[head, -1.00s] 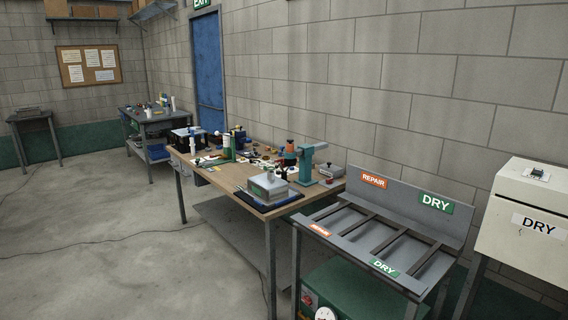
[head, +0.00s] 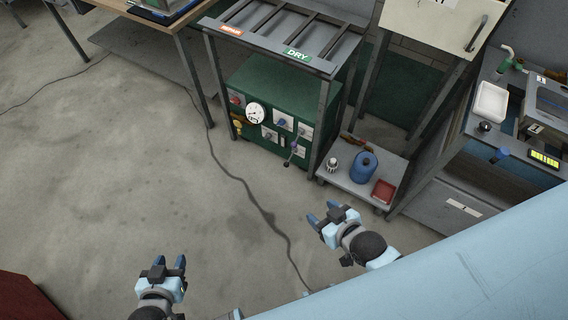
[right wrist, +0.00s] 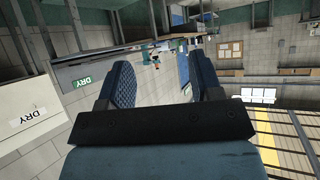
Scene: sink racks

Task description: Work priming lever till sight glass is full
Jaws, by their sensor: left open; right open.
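In the head view a green pump unit (head: 250,98) stands on the floor under the sorting rack. Its front carries a round white gauge (head: 256,113), a red knob, a brass fitting and several pale plates. A dark lever (head: 293,152) with a purple part sticks out near its right end; I take it for the priming lever. A small upright light slot (head: 283,141) beside it may be the sight glass; its level is too small to tell. My left gripper (head: 168,264) is open and empty over bare floor. My right gripper (head: 322,214) is open and empty, in front of the unit and apart from it.
A low grey cart (head: 345,180) right of the unit holds a blue can (head: 363,167), a red tray (head: 383,191) and a small white-topped item. The rack (head: 330,68) overhangs the unit. A sink counter stands at right. A dark cable crosses the otherwise open floor.

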